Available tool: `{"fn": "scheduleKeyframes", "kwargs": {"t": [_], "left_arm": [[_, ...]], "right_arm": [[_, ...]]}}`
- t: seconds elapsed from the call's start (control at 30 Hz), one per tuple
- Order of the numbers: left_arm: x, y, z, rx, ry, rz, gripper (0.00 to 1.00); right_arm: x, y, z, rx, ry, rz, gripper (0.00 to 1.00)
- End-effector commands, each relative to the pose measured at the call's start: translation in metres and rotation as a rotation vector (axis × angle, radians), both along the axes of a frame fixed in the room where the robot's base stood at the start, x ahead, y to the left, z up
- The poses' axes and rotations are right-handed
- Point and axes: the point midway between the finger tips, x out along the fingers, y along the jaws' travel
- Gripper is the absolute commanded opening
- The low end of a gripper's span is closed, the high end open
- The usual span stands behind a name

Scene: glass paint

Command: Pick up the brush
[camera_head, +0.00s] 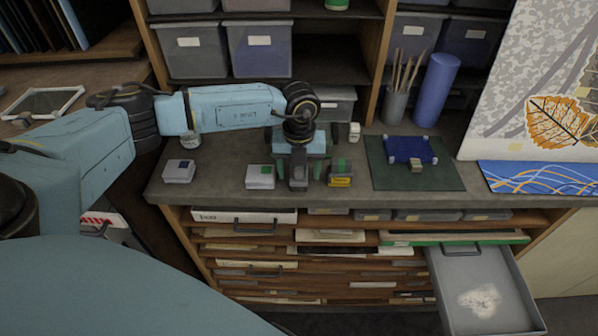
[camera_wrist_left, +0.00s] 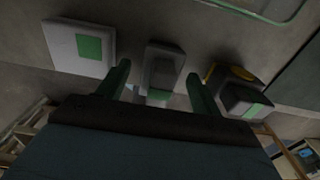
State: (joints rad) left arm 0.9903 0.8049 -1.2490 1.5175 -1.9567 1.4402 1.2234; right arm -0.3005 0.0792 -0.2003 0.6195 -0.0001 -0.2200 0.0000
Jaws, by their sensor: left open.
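My left gripper (camera_head: 298,172) hangs over the counter, pointing down, with its two green fingers apart. In the left wrist view the open fingers (camera_wrist_left: 159,82) stand either side of a small grey block with a dark top (camera_wrist_left: 163,66), and contact cannot be told. Several thin brush-like sticks (camera_head: 403,72) stand upright in a grey cup (camera_head: 395,106) at the back of the counter, well right of the gripper. No other brush can be made out clearly. My right gripper is not in view.
A white box with a green label (camera_head: 260,177) and a yellow-and-dark block (camera_head: 340,177) flank the gripper. Another white box (camera_head: 179,171) lies farther left. A green mat (camera_head: 440,177) holds a blue cloth-like piece (camera_head: 410,149). A drawer (camera_head: 500,262) below stands open.

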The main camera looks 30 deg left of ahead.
Motion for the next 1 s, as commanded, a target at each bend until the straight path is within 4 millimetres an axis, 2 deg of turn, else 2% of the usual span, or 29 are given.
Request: {"fn": "scheduleKeyframes", "kwargs": {"t": [0.1,0.33,0.7,1.0], "left_arm": [[-0.0001,-0.0001,-0.0078,0.0,0.0,-0.001,0.65],[0.0001,0.0001,-0.0089,0.001,-0.001,-0.001,0.64],[0.0,0.0001,-0.0085,0.001,-0.001,0.0,0.17],[0.0007,0.0002,-0.0022,-0.001,-0.003,0.0,0.17]], "right_arm": [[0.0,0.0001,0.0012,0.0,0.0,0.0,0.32],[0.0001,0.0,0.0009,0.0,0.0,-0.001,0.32],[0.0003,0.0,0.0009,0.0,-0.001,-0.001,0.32],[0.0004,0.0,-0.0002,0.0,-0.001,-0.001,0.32]]}}
